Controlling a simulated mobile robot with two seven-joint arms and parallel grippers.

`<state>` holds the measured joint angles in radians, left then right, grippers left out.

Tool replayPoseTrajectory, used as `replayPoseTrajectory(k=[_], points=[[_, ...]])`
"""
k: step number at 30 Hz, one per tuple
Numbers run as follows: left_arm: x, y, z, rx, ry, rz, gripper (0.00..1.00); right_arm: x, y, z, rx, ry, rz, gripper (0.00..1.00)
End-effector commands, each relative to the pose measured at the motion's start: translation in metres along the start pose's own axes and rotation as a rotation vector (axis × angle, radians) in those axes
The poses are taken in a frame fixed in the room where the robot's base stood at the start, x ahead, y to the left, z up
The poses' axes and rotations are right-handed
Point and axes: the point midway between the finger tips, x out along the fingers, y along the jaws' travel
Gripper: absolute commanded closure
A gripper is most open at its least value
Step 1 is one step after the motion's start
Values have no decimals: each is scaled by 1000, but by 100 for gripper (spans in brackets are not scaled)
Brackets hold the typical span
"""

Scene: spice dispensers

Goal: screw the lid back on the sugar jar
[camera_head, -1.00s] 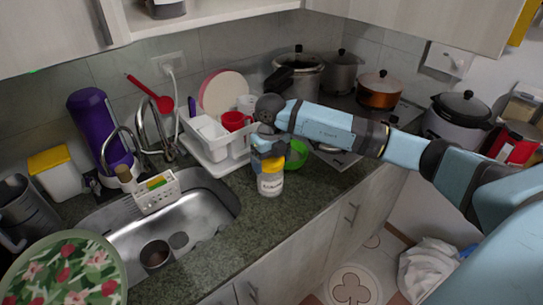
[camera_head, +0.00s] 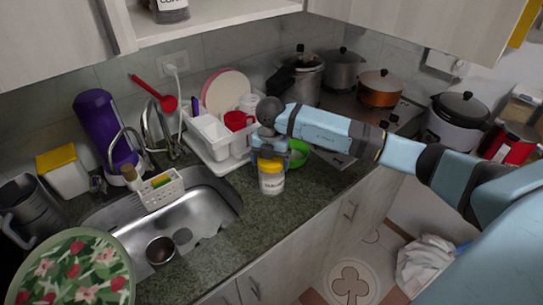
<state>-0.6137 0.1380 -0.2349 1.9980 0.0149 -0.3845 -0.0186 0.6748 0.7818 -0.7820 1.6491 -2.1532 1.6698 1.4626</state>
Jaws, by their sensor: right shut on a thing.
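The sugar jar (camera_head: 271,184) is a white, labelled jar standing upright on the dark stone counter, right of the sink. Its yellow lid (camera_head: 271,165) sits at the top of the jar, and I cannot tell whether it is screwed tight. My right gripper (camera_head: 268,157) comes down from above and is shut on the yellow lid. Its fingertips are small and partly hidden against the lid. My left gripper is not in view.
A white dish rack (camera_head: 216,163) with plates and a red cup stands behind the jar. A green bowl (camera_head: 299,153) is close to its right. The metal sink (camera_head: 205,208) opens to the left. Some bare counter (camera_head: 245,235) lies in front of the jar.

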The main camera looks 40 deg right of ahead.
Motion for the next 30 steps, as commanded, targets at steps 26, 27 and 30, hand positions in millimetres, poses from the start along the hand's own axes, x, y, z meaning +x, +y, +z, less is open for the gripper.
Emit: replayPoseTrajectory(k=[26,27,30], points=[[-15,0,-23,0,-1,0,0,0,2,0,527,1,-1,39],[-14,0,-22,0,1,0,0,1,2,1,521,1,-1,39],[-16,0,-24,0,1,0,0,0,2,1,544,1,-1,39]])
